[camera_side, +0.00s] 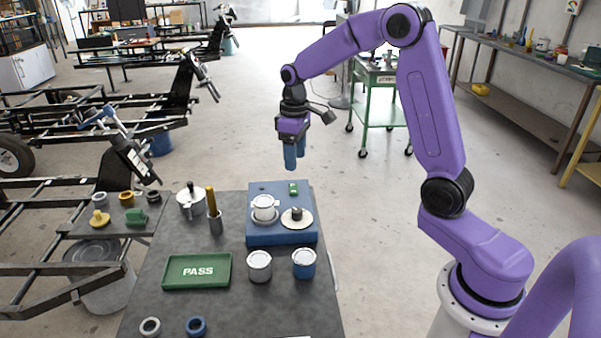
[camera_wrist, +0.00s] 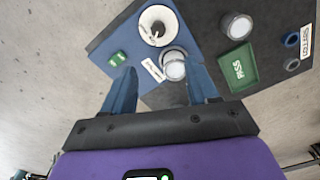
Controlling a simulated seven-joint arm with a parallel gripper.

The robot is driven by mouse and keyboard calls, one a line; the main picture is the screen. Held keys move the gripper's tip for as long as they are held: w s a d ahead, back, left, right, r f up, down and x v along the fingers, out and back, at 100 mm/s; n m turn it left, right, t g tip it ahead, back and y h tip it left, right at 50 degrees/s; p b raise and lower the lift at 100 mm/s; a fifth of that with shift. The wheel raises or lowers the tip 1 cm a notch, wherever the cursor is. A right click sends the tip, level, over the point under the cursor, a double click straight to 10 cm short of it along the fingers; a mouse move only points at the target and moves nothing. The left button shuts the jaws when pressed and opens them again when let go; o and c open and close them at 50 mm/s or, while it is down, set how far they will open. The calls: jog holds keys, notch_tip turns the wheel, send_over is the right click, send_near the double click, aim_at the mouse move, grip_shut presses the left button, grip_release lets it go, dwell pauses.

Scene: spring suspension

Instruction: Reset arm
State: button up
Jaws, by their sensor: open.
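My gripper (camera_side: 294,156) hangs from the purple arm, well above the back edge of the table, with its blue fingers pointing down. In the wrist view my gripper (camera_wrist: 162,88) shows two blue fingers spread apart with nothing held between them. Below it is the blue test base (camera_side: 282,239). A white cup-like part (camera_side: 264,207) sits on the base at left, and a pale disc with a dark centre (camera_side: 297,218) sits at right. A small green piece (camera_side: 293,188) is at the base's back.
A green PASS tray (camera_side: 197,271) lies on the dark table (camera_side: 235,312). A grey cylinder (camera_side: 259,267) and a blue cylinder with a white top (camera_side: 304,264) stand before the base. Two collars lie in front: grey (camera_side: 150,326) and blue (camera_side: 196,326).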

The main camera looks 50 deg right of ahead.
jog(key=s+a+r+n, duration=0.1)
jog(key=s+a+n, duration=0.1)
jog(key=s+a, duration=0.35)
jog(key=s+a+n, duration=0.2)
jog(key=s+a, duration=0.1)
jog(key=s, duration=0.6)
jog(key=s+a+r+n, duration=0.1)
jog(key=s+a+n, duration=0.1)
jog(key=s+a, duration=0.35)
jog(key=s+d+f+n, duration=0.1)
jog(key=s+d+n, duration=0.1)
jog(key=s, duration=1)
jog(key=shift+s+d+n, duration=0.25)
jog(key=shift+d+n, duration=0.05)
jog(key=shift+d, duration=0.4)
